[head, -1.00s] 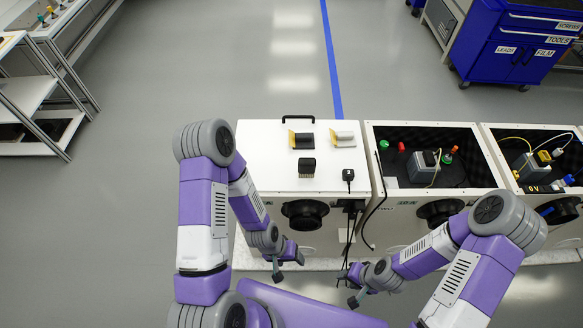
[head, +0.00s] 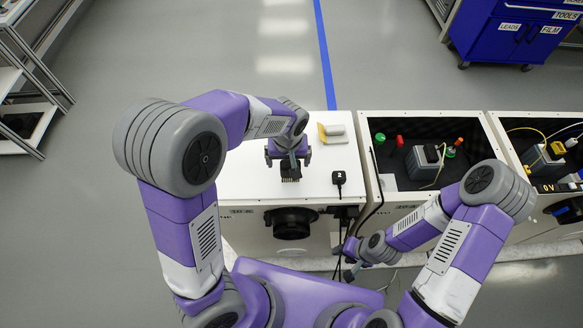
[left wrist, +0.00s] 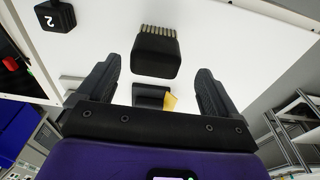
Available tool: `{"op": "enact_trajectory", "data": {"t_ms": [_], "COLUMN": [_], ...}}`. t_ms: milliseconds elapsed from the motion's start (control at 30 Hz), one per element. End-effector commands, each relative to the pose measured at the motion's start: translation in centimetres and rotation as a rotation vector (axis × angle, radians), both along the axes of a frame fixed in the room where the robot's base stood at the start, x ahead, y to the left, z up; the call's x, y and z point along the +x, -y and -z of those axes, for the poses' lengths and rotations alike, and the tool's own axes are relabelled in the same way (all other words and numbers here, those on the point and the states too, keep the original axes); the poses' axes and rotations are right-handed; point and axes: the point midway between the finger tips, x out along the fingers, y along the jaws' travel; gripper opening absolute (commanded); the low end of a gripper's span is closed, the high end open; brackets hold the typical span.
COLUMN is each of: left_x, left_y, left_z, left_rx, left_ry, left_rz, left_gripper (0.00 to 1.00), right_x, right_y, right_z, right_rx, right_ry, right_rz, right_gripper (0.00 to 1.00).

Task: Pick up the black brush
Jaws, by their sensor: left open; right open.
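The black brush (head: 291,172), a dark block with pale bristles, is on the white cabinet top, just in front of my left gripper (head: 288,158) in the head view. In the left wrist view the brush (left wrist: 155,52) lies between and beyond the two open fingers (left wrist: 157,68), with its bristles pointing away. The fingers do not visibly touch it. My left arm partly covers the cabinet top in the head view. My right gripper (head: 343,263) is open and empty, low in front of the cabinets.
A grey-white block with a yellow part (head: 335,133) lies right of the left gripper. A black plug marked 2 (head: 339,179) sits near the front edge. Open-topped compartments (head: 405,115) are to the right.

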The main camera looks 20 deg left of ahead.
Motion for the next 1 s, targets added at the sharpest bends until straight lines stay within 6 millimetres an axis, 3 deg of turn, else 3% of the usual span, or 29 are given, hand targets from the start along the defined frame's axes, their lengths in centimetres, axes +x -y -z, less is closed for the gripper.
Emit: {"op": "enact_trajectory", "data": {"t_ms": [500, 733, 1000], "left_x": [0.5, 0.6, 0.6], "left_y": [0.4, 0.4, 0.4], "left_z": [6.4, 6.4, 6.4], "left_rx": [0.001, -0.001, -0.001], "left_ry": [-0.002, -0.001, -0.001], "left_rz": [0.002, 0.002, 0.002], "left_gripper": [0.94, 0.94, 0.54], "right_x": [0.1, 0.1, 0.1], "right_y": [0.0, 0.0, 0.0], "right_z": [2.4, 2.3, 2.3], "right_rx": [0.000, 0.000, 0.000], "right_ry": [0.001, 0.001, 0.001], "right_rz": [0.000, 0.000, 0.000], "right_gripper": [0.43, 0.43, 0.43]}}
